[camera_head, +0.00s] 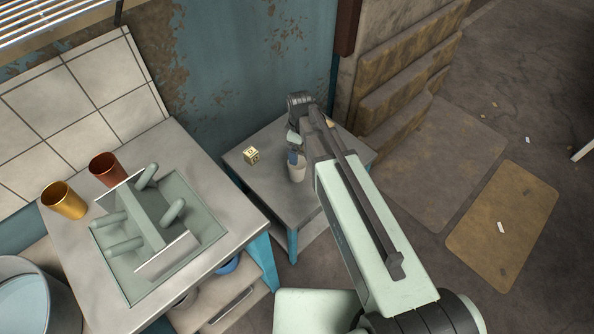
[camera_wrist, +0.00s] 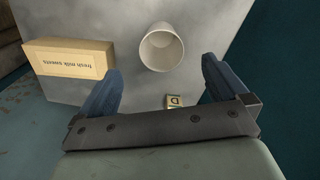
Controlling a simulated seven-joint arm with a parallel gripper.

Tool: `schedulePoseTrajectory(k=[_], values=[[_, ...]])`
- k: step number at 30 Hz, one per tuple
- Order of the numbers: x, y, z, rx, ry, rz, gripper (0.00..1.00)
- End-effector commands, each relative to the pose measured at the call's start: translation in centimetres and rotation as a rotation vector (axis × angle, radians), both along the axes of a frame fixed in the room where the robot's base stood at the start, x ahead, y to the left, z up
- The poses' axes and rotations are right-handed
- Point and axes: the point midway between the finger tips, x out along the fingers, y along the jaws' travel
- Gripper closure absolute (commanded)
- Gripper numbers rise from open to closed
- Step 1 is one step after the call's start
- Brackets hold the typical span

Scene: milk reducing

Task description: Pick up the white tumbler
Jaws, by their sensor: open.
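The cube also shows in the wrist view (camera_wrist: 175,102). The left table holds a gold cup (camera_head: 64,201), a copper cup (camera_head: 107,169) and a green rack (camera_head: 150,227).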

Motion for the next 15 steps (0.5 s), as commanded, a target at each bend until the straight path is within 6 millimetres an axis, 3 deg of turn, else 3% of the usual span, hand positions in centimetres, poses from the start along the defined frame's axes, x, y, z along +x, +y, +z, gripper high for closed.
schedulePoseTrajectory(k=[5, 15], values=[[0.3, 0.3, -0.5, 0.002, -0.004, 0.013, 0.00], [0.3, 0.3, -5.2, 0.001, -0.003, 0.012, 0.00]])
